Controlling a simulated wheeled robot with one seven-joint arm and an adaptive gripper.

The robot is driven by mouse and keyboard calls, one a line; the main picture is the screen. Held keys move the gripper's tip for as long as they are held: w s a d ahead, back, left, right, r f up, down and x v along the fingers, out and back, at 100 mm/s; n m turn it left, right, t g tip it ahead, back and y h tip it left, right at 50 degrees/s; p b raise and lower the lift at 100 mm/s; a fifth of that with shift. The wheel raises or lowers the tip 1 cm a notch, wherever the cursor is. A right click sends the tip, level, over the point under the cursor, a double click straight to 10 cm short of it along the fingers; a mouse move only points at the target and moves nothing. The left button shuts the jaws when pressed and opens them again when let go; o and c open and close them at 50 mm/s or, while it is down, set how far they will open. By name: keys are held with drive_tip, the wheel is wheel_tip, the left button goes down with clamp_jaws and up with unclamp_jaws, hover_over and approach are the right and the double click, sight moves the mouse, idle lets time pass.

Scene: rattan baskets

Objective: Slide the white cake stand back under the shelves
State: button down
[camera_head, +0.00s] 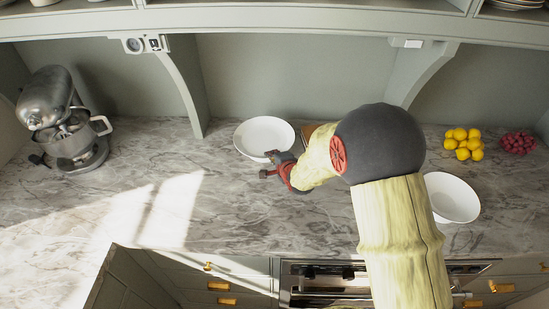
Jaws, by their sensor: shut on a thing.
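A round white dish that looks like the white cake stand (262,134) is on the marble counter, left of centre and close to the back wall. Seen from above, its foot is hidden. My gripper (273,166) is at its front right edge, shut on the rim as far as I can see. The fingertips are small and partly hidden by the gripper's own body. My arm comes in from the lower right and hides the counter behind it.
A second white dish (452,197) is right of my arm. Lemons (463,143) and red fruit (518,143) lie at the back right. A stand mixer (65,120) is at the left. Shelf brackets (182,85) come down from the shelves (300,22). Counter to the left is clear.

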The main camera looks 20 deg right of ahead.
drive_tip(key=shift+a+f, duration=0.1)
drive_tip(key=shift+a, duration=0.25)
drive_tip(key=c, duration=2.1)
unclamp_jaws()
drive_tip(key=shift+o, duration=0.9)
drive_tip(key=a+v, duration=0.1)
drive_tip(key=v, duration=1.1)
drive_tip(key=shift+d, duration=0.5)
drive_tip(key=shift+w, duration=0.1)
